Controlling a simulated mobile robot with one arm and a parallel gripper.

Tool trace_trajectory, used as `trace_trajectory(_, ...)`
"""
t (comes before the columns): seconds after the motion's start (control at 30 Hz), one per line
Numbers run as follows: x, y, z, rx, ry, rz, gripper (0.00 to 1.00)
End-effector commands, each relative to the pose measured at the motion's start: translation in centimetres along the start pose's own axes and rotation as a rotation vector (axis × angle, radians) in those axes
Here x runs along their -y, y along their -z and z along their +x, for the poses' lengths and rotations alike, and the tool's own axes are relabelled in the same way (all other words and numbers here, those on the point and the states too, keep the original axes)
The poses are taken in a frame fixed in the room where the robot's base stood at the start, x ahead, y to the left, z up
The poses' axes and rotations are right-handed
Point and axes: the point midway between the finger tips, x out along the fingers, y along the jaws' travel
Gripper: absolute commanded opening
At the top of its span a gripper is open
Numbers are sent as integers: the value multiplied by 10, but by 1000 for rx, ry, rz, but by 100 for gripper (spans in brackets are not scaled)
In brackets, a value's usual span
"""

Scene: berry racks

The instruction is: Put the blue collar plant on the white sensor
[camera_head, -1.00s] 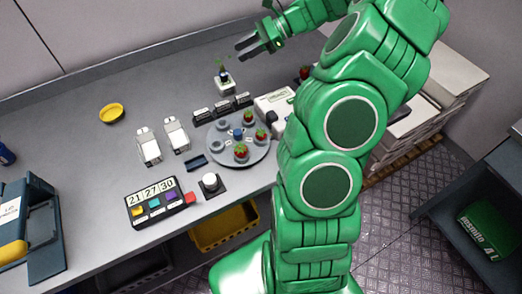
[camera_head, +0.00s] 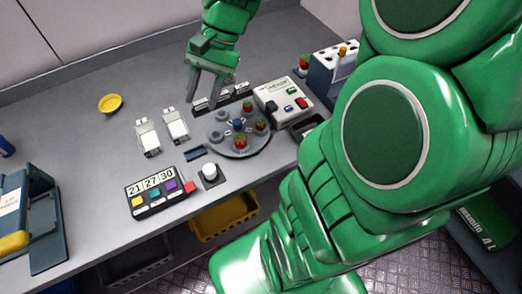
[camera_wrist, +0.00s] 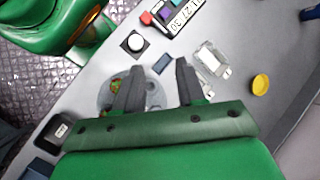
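My gripper (camera_head: 204,97) points down over the bench, just behind the round grey turntable (camera_head: 262,143). Its two fingers are apart with nothing visible between them; they also show apart in the wrist view (camera_wrist: 156,68). The plant that stood on a small white block behind the turntable is not visible now; my gripper and forearm cover that place. Two white devices (camera_head: 148,139) (camera_head: 176,126) lie left of the turntable; I cannot tell whether either is the white sensor. The turntable holds several red-topped plants (camera_head: 240,140) and a blue piece (camera_head: 238,124) at its middle.
Dark label blocks (camera_head: 236,92) stand behind the turntable. A white box with buttons (camera_head: 283,99) is at its right. A timer panel (camera_head: 157,198), a round white button (camera_head: 209,171) and a small blue block (camera_head: 195,152) lie in front. A yellow bowl (camera_head: 110,103) stands in clear bench space.

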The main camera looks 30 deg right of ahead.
Motion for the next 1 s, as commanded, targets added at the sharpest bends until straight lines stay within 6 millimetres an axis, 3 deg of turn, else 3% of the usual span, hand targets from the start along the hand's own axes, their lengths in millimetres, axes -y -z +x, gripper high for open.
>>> trace_trajectory(0.2,-29,-42,14,-66,-141,-170,39)
trace_trajectory(0.5,-82,-84,27,-142,-326,-380,39)
trace_trajectory(0.8,-131,-105,29,-200,-470,-522,39)
trace_trajectory(1.0,-140,-109,28,-210,-497,-552,39)
